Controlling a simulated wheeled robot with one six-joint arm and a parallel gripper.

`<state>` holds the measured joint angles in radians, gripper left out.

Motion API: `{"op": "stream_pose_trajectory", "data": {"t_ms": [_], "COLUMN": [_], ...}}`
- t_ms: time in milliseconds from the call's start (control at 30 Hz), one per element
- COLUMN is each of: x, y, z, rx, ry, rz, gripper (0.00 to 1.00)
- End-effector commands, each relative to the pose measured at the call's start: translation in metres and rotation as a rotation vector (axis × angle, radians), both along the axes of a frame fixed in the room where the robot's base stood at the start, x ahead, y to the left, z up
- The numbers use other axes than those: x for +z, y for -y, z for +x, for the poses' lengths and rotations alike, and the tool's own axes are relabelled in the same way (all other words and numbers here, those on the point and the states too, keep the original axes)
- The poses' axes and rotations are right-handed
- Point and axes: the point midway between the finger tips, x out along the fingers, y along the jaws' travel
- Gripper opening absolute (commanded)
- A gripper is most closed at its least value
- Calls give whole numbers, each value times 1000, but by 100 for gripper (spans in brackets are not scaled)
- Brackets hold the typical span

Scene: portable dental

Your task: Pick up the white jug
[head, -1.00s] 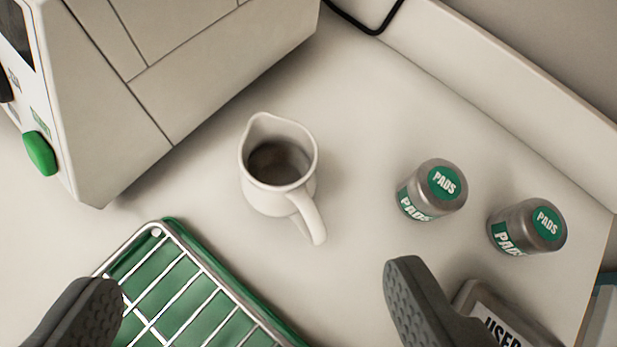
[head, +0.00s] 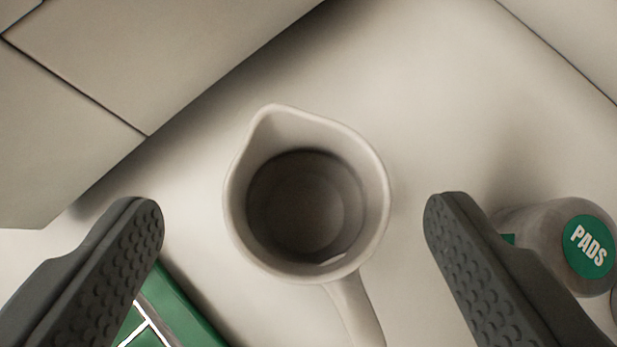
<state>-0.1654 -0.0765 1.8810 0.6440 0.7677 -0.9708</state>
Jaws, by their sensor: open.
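The white jug (head: 371,200) stands upright on the pale counter, in the middle of the head view, seen from above. Its spout points to the upper left and its handle runs down toward the bottom edge. Its inside looks dark, and I cannot tell whether it holds anything. My gripper (head: 294,207) is open, with one dark finger to the left of the jug and one to the right. Both fingertips appear apart from the jug, with a gap on each side. How high the fingertips are against the jug's rim is hard to tell.
A large beige machine (head: 90,75) fills the upper left. A green tray with a wire rack (head: 180,305) lies at the lower left, partly behind the left finger. A PADS tin (head: 545,225) stands close beside the right finger. The counter above the jug is clear.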

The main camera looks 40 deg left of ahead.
Motion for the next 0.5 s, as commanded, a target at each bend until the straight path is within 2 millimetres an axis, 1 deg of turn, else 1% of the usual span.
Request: {"op": "stream_pose_trajectory", "data": {"t_ms": [233, 367, 500], "x": [-11, -25, -39], "y": [-4, -9, -17], "z": [7, 14, 24], "rx": [0, 1, 1], "ry": [-1, -2, -2], "rz": [-1, -1, -1], "gripper": [80, 80, 80]}}
